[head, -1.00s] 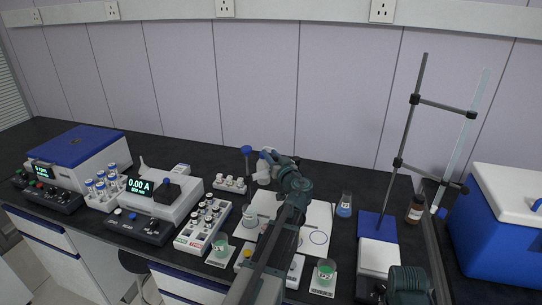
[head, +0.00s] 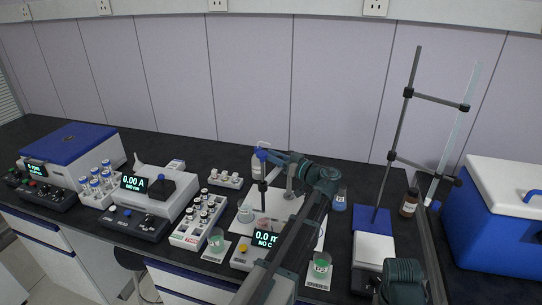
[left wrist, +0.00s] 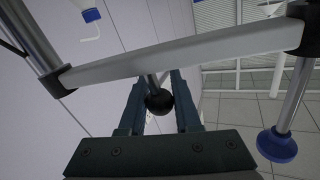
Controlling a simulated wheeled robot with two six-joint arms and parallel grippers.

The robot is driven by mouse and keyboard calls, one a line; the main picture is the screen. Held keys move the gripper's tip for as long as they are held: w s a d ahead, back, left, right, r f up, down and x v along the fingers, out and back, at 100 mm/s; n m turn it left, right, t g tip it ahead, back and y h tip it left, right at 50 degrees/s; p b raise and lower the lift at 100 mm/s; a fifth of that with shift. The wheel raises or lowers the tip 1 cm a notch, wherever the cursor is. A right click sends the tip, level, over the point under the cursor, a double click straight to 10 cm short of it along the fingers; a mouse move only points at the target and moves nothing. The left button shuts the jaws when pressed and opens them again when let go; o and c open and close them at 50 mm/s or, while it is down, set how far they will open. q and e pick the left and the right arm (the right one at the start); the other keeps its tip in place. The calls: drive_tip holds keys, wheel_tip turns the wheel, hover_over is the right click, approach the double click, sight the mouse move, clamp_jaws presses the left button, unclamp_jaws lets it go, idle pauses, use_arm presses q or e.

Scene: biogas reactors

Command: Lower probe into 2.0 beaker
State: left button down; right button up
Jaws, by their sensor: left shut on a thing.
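My left gripper (head: 277,159) reaches over the middle of the bench. In the left wrist view it (left wrist: 160,105) is shut on a black ball knob (left wrist: 158,102) below a grey cross bar (left wrist: 180,60). The bar joins two rods, and a blue disc (left wrist: 277,145) ends the right-hand rod.
A vial rack (head: 200,222) stands left of the beakers. A white cup (head: 245,213) is near the probe. A tall clamp stand (head: 400,130) with a glass tube, a brown bottle (head: 409,202) and a blue cooler (head: 500,230) are at the right.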

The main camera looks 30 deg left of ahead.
use_arm(q)
drive_tip(key=c, duration=0.6)
unclamp_jaws()
drive_tip(key=s+d, duration=0.1)
drive_tip(key=d, duration=0.8)
drive_tip(key=s+d, duration=0.1)
drive_tip(key=d, duration=0.3)
drive_tip(key=shift+s+d, duration=0.3)
drive_tip(key=shift+o, duration=0.8)
drive_tip(key=s+r+n+g+p, duration=0.3)
drive_tip(key=s+r+n+p, duration=0.1)
drive_tip(key=s+r+p, duration=0.3)
drive_tip(key=shift+s+r+p, duration=0.35)
drive_tip(key=shift+s+p, duration=0.05)
drive_tip(key=shift+s, duration=0.2)
drive_tip(key=a, duration=1.3)
drive_tip(key=shift+s+a, duration=0.15)
drive_tip(key=shift+a, duration=0.15)
